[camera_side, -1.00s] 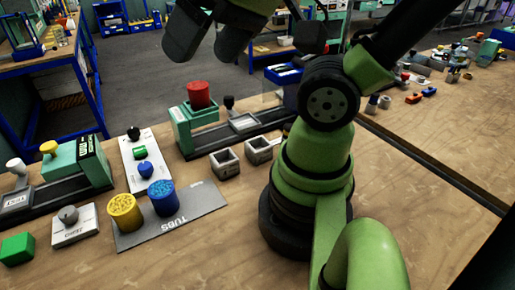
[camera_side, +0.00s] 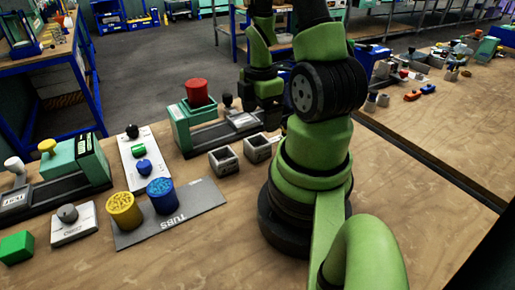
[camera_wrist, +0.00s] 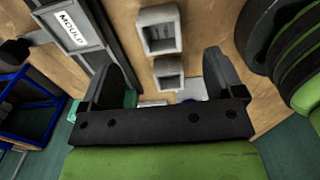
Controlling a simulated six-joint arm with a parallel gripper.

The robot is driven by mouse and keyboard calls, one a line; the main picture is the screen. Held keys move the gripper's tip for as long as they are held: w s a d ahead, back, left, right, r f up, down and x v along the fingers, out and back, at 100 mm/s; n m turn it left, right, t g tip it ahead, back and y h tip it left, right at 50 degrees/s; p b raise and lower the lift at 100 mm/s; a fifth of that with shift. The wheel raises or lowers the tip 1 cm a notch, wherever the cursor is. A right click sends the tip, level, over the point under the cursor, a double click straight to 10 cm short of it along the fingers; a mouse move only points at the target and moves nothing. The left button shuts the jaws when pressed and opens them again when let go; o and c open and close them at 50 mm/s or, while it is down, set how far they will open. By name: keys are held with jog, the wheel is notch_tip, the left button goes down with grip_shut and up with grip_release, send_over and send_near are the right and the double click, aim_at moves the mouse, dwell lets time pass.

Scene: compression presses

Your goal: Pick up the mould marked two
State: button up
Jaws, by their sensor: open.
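Two small grey square moulds with open tops stand side by side on the wooden bench: the left mould (camera_side: 223,160) and the right mould (camera_side: 257,148). Marks on them are too small to read, so I cannot tell which is marked two. The wrist view shows both, one larger (camera_wrist: 159,28) and one smaller (camera_wrist: 168,74). My gripper (camera_side: 262,115) is open and points down, above and behind the right mould in the side view. In the wrist view its fingers (camera_wrist: 162,62) frame the moulds from left and right. Nothing is held.
A green press (camera_side: 195,122) with a red knob and dark rail stands behind the moulds. A plate lettered MOULD (camera_wrist: 72,28) lies beside them. A grey TUBS mat (camera_side: 205,197) carries a yellow tub (camera_side: 124,212) and a blue tub (camera_side: 161,196). Bare bench lies in front of the moulds.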

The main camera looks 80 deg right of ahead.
aim_at(257, 143)
notch_tip(257, 143, down, 4)
jog(key=shift+a+r, duration=0.1)
jog(key=shift+r, duration=0.05)
jog(key=shift+w+a+f, duration=0.1)
jog(key=shift+w+f, duration=0.05)
jog(key=shift+f, duration=1.2)
jog(key=shift+w+a+f, duration=0.1)
jog(key=shift+w+f, duration=0.05)
jog(key=shift+f, duration=1.2)
jog(key=c, duration=1.1)
jog(key=shift+c, duration=0.2)
jog(key=shift+r, duration=0.15)
